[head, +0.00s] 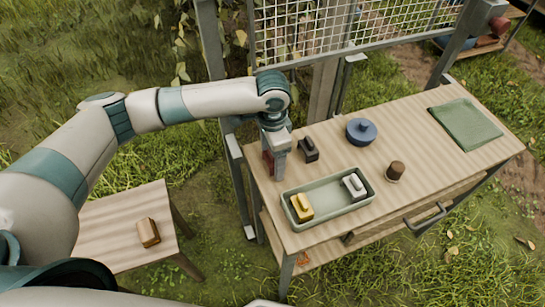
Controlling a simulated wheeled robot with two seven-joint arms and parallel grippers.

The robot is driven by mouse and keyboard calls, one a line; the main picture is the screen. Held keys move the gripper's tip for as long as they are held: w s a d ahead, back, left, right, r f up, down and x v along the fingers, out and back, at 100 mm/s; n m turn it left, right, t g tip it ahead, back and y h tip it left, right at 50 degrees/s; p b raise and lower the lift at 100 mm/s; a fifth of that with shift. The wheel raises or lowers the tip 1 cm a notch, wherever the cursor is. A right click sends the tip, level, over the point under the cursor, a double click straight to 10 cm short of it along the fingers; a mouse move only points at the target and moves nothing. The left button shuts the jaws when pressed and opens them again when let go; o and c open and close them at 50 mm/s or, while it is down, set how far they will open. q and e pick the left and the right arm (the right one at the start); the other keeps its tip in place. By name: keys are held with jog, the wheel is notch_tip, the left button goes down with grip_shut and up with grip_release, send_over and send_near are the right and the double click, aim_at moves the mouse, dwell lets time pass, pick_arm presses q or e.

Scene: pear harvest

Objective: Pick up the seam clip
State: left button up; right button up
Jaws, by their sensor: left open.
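My left arm reaches in from the left, and its gripper (274,164) points down over the left end of the wooden table, left of the pale green tray. It is open. A dark red piece (267,161) shows right at its fingers, partly hidden by them; I cannot tell whether it lies between them. Small clip-like blocks are in view, and I cannot tell which is the seam clip: a dark one (308,150) just right of the gripper, a yellow one (301,207) and a grey-white one (354,186) in the tray. My right gripper is not in view.
The tray (335,209) fills the table's front left. A blue lidded pot (361,131), a brown cup-like object (396,171) and a folded green cloth (465,124) stand clear of it. A lower side table (105,224) holds a yellow-brown block (148,232). A mesh fence (305,27) rises behind.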

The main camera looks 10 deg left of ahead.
pick_arm(q)
jog(key=c, duration=1.1)
jog(key=shift+r, duration=0.1)
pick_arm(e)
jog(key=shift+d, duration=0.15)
pick_arm(q)
jog(key=shift+r, duration=0.45)
jog(key=r+b, duration=0.1)
jog(key=r, duration=0.2)
jog(key=shift+w+d+r+b, duration=0.1)
jog(key=shift+d+b, duration=0.25)
jog(key=d+r, duration=0.1)
jog(key=d+b, duration=0.1)
jog(key=d, duration=0.1)
jog(key=shift+w+r, duration=0.4)
jog(key=shift+w+d+r+b, duration=0.35)
jog(key=shift+d+r, duration=0.5)
jog(key=shift+d, duration=0.4)
jog(key=shift+w+d+r+b, duration=0.3)
jog(key=shift+d+r, duration=0.5)
jog(key=shift+d, duration=0.5)
jog(key=shift+w+d+r+b, duration=0.3)
jog(key=shift+d+r, duration=0.55)
jog(key=shift+d, duration=0.4)
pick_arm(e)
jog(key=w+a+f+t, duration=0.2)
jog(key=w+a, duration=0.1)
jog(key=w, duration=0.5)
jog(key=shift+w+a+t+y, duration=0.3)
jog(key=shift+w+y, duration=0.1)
